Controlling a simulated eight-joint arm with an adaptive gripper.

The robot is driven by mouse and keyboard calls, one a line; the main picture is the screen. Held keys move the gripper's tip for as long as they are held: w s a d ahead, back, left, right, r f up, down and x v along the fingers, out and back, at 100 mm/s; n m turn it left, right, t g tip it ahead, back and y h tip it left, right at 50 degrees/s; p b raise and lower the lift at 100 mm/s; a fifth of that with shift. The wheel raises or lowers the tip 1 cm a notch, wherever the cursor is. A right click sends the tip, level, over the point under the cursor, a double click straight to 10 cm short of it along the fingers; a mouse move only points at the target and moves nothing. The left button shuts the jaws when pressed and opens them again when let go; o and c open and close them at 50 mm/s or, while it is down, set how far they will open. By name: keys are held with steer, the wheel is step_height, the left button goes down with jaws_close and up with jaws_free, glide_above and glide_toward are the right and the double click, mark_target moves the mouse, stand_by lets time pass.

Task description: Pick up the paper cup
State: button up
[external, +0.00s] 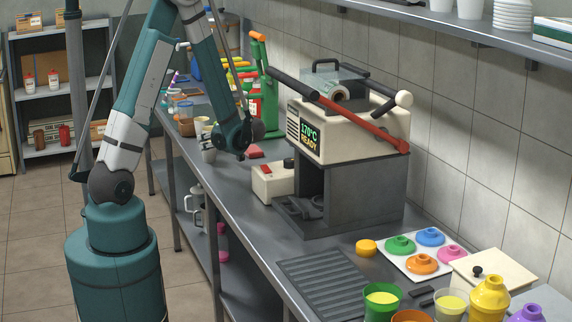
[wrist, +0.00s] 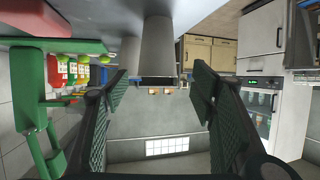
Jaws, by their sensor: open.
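My gripper (wrist: 160,88) is open and empty in the wrist view, which is upside down. A plain grey cup (wrist: 158,42), which looks like the paper cup, stands on the counter between the lines of the two fingers, just beyond the fingertips. A second similar cup (wrist: 130,50) is partly hidden behind it. In the external view my gripper (external: 241,148) hangs low over the counter, and its fingers are hard to make out. A small grey cup (external: 208,153) stands just left of it near the counter's front edge.
Green and red bottles (wrist: 65,72) stand beside the cups, with a green-handled item (wrist: 32,110) nearer. The press (external: 335,130) reads "170°C READY" and stands right of my gripper, with a small cream box (external: 271,182) before it. Jars (external: 186,118) crowd the counter beyond.

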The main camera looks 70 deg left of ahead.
steer(key=shift+s+a+f, duration=0.1)
steer(key=shift+a+f, duration=0.1)
steer(key=shift+a, duration=0.25)
steer(key=shift+a, duration=0.1)
steer(key=shift+w+b+x, duration=0.2)
steer(key=shift+b+x, duration=0.65)
steer(key=shift+x, duration=1.65)
steer(key=c, duration=0.7)
